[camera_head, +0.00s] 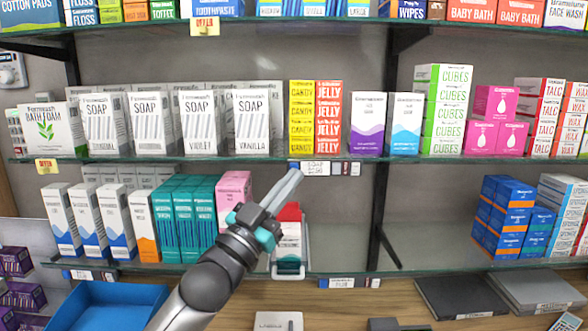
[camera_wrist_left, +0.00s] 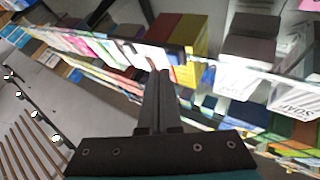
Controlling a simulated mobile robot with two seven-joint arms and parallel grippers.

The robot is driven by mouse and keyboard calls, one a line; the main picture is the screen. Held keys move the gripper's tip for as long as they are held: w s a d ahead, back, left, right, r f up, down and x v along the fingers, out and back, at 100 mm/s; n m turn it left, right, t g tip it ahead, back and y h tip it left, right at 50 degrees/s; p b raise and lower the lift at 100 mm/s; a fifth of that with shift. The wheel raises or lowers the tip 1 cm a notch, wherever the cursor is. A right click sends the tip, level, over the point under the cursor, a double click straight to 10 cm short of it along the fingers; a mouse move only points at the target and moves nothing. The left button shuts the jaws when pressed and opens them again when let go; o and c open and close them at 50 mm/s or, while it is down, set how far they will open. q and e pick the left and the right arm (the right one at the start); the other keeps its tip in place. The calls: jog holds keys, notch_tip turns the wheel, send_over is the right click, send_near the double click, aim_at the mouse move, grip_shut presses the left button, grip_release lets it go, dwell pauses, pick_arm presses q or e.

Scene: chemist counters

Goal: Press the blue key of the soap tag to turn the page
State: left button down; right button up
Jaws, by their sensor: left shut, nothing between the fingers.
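The soap tag (camera_head: 318,168) is a small white label on the front edge of the middle shelf. Its printed text reads SOAP, with smaller print below. A blue patch shows at its left end, and dark and coloured patches show at its right end. My left gripper (camera_head: 297,174) is shut and empty, with its fingertips at the left end of the tag, just below the shelf edge. They partly cover that end; I cannot tell whether they touch it. In the left wrist view the shut fingers (camera_wrist_left: 155,68) point at a shelf edge. My right gripper is not in view.
White soap boxes (camera_head: 258,122) stand on the middle shelf (camera_head: 230,159), left of yellow candy and red jelly boxes (camera_head: 328,118). Below are teal boxes (camera_head: 203,215) and another tag (camera_head: 350,283). A blue tray (camera_head: 110,305) lies on the counter.

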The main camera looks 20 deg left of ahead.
pick_arm(q)
jog(key=s+p, duration=0.1)
jog(key=s, duration=0.1)
jog(key=s+d, duration=0.1)
jog(key=s, duration=0.2)
jog(key=shift+d+p, duration=0.2)
jog(key=shift+p, duration=0.15)
jog(key=shift+w, duration=0.1)
